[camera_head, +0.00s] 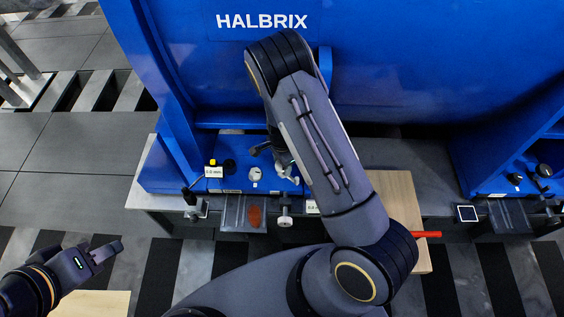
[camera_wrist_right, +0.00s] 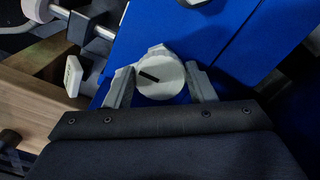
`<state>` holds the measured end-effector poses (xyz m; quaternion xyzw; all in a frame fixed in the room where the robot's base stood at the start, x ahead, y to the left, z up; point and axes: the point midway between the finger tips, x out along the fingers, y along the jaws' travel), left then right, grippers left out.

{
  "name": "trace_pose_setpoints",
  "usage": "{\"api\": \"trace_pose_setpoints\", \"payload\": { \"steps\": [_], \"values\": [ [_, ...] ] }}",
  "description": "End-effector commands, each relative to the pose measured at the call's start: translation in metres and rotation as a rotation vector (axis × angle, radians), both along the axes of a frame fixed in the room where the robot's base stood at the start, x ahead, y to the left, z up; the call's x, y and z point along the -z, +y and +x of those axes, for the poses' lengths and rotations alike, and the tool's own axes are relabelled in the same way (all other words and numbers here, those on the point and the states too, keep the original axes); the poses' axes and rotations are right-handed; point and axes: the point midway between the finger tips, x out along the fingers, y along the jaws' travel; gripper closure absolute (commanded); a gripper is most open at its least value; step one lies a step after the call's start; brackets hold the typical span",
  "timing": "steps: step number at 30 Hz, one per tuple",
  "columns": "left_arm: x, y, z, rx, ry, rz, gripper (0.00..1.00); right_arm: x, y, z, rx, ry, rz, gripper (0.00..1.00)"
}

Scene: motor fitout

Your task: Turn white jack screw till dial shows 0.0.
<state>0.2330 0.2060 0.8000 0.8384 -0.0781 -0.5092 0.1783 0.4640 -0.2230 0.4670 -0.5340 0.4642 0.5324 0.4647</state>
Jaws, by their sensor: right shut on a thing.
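A white round knob (camera_wrist_right: 160,76) with a black bar mark on its face sits on a blue surface in the right wrist view. My right gripper (camera_wrist_right: 160,85) is shut on it, one finger on each side. In the head view my right gripper (camera_head: 286,172) is on the blue base, its held knob hardly visible beneath the arm. Another white screw knob (camera_head: 285,217) sticks out at the front edge. Small white readouts marked in mm stand at the left (camera_head: 213,172) and at the front (camera_head: 312,207); their digits are too small to read surely. My left gripper (camera_head: 104,253) is empty, away from the bench.
A white round part with a dark mark (camera_head: 255,174) sits left of my right gripper. A grey plate with a reddish oval (camera_head: 254,215) is at the front edge. A wooden board (camera_head: 398,190) and red handle (camera_head: 428,234) lie right. The blue HALBRIX housing (camera_head: 400,60) rises behind.

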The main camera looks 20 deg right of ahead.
Motion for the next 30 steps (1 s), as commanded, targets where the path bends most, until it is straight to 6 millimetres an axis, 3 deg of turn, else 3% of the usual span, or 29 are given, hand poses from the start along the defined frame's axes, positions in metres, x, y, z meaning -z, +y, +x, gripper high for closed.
{"api": "trace_pose_setpoints", "payload": {
  "steps": [1,2,7,17,30],
  "values": [
    [0.001,0.000,0.000,0.000,0.000,0.000,0.64,0.003,0.001,-0.002,-0.001,0.005,0.001,0.73],
    [0.001,0.000,0.000,0.000,0.000,0.000,0.64,0.003,0.001,-0.002,-0.001,0.005,0.001,0.49],
    [0.001,0.000,0.000,0.000,0.000,0.000,0.64,0.002,0.001,-0.001,-0.001,0.004,0.001,0.28],
    [-0.002,0.000,0.000,0.000,0.000,0.000,0.64,-0.005,0.000,0.000,-0.002,0.000,0.001,0.28],
    [-0.020,0.000,0.000,0.000,0.000,0.000,0.64,-0.071,0.001,0.000,-0.002,0.001,0.001,0.28]
  ]
}}
